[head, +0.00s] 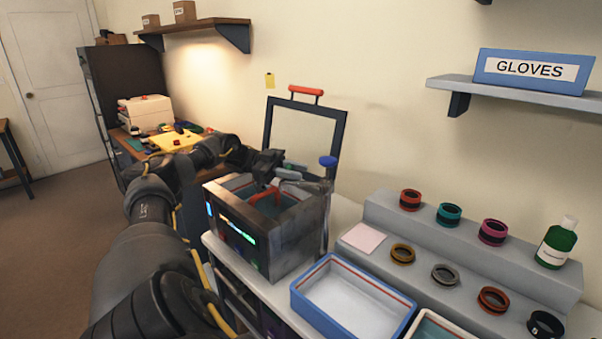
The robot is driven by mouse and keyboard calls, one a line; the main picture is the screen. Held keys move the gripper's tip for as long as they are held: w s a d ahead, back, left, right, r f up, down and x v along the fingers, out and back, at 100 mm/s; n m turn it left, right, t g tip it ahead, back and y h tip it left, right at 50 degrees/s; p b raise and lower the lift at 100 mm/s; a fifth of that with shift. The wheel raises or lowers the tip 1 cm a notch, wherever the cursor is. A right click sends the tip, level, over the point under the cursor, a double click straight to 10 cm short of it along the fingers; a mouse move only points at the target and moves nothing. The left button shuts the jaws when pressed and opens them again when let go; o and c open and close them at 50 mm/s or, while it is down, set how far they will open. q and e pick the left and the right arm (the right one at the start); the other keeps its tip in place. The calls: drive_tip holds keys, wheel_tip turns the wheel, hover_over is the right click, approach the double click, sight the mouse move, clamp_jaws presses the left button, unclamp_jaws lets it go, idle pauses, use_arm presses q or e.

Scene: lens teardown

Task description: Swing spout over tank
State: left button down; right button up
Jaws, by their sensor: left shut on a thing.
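The tank (290,245) is an open metal box with a lit front panel, standing on the white bench. The spout (312,185) is a grey arm reaching left from an upright post at the tank's right side, with a blue knob on top. The spout lies above the tank's right part. My left gripper (277,179) comes in from the left over the tank's back part and is shut at the spout's free end. The fingertips are small and partly hidden by the dark gripper body. My right gripper is out of view.
A red handle (264,196) shows at the tank's opening. A framed lid (268,126) stands upright behind it. A blue-rimmed tray (300,290) is in front at the right. Several lens rings and a green bottle (557,245) stand on a grey stepped rack (390,215).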

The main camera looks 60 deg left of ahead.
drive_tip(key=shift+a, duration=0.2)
use_arm(q)
drive_tip(key=c, duration=1.2)
unclamp_jaws()
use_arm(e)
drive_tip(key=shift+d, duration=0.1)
use_arm(q)
drive_tip(key=shift+a, duration=0.15)
drive_tip(key=b+v, duration=0.2)
drive_tip(key=v, duration=0.8)
drive_tip(key=shift+s+a, duration=0.15)
drive_tip(key=shift+a, duration=0.1)
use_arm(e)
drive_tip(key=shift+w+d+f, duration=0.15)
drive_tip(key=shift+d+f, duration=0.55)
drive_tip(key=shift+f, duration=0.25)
